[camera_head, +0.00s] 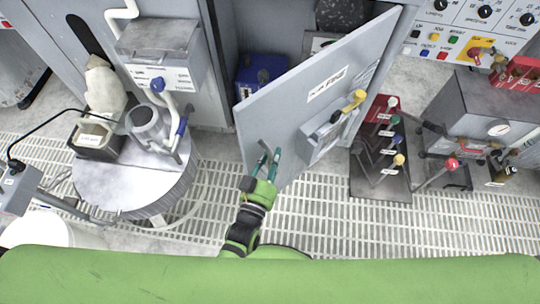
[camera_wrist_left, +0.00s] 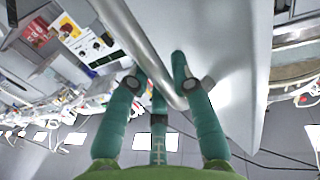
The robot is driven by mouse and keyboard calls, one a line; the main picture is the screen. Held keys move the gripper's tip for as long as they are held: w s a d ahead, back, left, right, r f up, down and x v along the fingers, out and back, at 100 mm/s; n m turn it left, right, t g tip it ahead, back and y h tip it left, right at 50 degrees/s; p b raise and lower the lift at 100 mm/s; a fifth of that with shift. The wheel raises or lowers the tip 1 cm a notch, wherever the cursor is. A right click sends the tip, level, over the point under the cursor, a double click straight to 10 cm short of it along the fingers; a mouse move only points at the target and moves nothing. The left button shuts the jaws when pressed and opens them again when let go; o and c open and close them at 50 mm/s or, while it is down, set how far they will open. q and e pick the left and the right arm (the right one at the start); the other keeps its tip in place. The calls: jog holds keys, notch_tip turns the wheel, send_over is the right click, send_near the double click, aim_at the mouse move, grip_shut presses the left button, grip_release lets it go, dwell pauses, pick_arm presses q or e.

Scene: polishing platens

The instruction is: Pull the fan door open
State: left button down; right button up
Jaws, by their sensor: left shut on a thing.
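My left gripper (camera_head: 267,162) is at the lower left part of the door. In the left wrist view the green fingers (camera_wrist_left: 165,95) are closed around a round metal bar (camera_wrist_left: 148,50), which looks like the door's handle; the pale door panel (camera_wrist_left: 225,60) is beside it. The handle is mostly hidden in the head view. My right gripper is not in view.
A blue box (camera_head: 262,72) shows in the cabinet opening behind the door. A round metal drum (camera_head: 130,185) stands at left. A rack of coloured-knob levers (camera_head: 380,180) stands close to the door's right. Grated floor (camera_head: 320,215) is open in front.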

pick_arm(q)
jog(key=c, duration=1)
grip_release()
jog(key=shift+c, duration=0.2)
jog(key=v, duration=1.2)
